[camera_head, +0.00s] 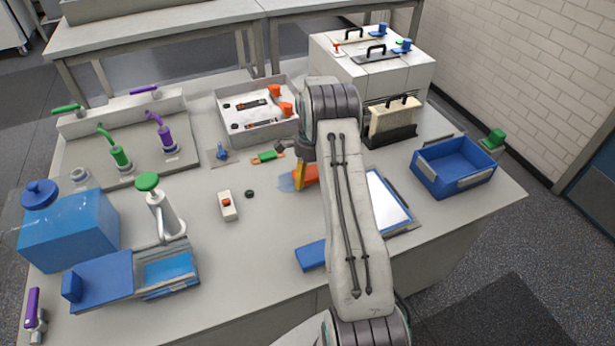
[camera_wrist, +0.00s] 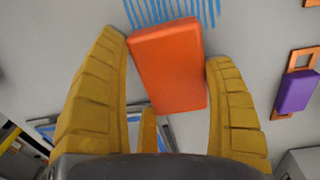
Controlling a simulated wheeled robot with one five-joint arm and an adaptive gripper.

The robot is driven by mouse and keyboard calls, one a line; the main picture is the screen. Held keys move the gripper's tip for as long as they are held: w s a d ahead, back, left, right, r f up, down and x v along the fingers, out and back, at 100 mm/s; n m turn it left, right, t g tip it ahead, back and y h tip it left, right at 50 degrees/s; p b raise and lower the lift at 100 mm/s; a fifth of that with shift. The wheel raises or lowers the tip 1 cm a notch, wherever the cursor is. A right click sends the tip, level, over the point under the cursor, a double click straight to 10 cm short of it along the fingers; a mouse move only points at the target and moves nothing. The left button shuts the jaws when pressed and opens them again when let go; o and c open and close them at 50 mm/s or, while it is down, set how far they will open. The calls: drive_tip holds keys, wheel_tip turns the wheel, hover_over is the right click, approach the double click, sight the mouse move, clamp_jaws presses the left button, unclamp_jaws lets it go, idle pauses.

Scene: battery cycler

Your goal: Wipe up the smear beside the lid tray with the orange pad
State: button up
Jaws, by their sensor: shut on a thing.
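The orange pad (camera_head: 309,174) is held by my gripper (camera_head: 300,172) low over the table, partly hidden behind my arm. In the wrist view the orange pad (camera_wrist: 168,65) lies between the yellow fingers of my gripper (camera_wrist: 166,48), which are shut on it. The blue smear (camera_head: 286,184) shows on the table just left of the pad. In the wrist view the streaky smear (camera_wrist: 170,10) lies just beyond the pad's far edge. A flat blue-edged tray (camera_head: 408,226) is right of my arm, partly hidden. I cannot tell whether it is the lid tray.
A grey open tray (camera_head: 258,137) with orange and black parts stands behind the smear. A green-handled item (camera_head: 266,156) lies close to my gripper. A white switch box (camera_head: 228,206) is to the left. A blue bin (camera_head: 453,170) stands right. The table front left of my arm has bare room.

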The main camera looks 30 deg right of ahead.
sight(271, 189)
drive_tip(key=shift+w+r, duration=0.1)
drive_tip(key=shift+w+a+f+b, duration=0.15)
drive_tip(key=shift+a+b, duration=0.15)
drive_tip(key=shift+a, duration=0.55)
drive_tip(key=shift+w+a+f+b, duration=0.1)
drive_tip(key=shift+a+b, duration=0.15)
drive_tip(key=shift+a, duration=0.55)
drive_tip(key=shift+w+a+r+b, duration=0.15)
drive_tip(key=shift+w+a, duration=0.15)
drive_tip(key=shift+a, duration=1.05)
drive_tip(key=shift+w+a+f+b, duration=0.1)
drive_tip(key=shift+w+a+b, duration=0.15)
drive_tip(key=shift+a, duration=1.05)
drive_tip(key=shift+w+a+r+b, duration=0.1)
drive_tip(key=shift+w+a, duration=0.2)
drive_tip(key=shift+a, duration=1.05)
drive_tip(key=shift+w+d+p, duration=0.1)
drive_tip(key=shift+w+p, duration=0.4)
drive_tip(key=shift+w, duration=0.5)
drive_tip(key=shift+d, duration=0.1)
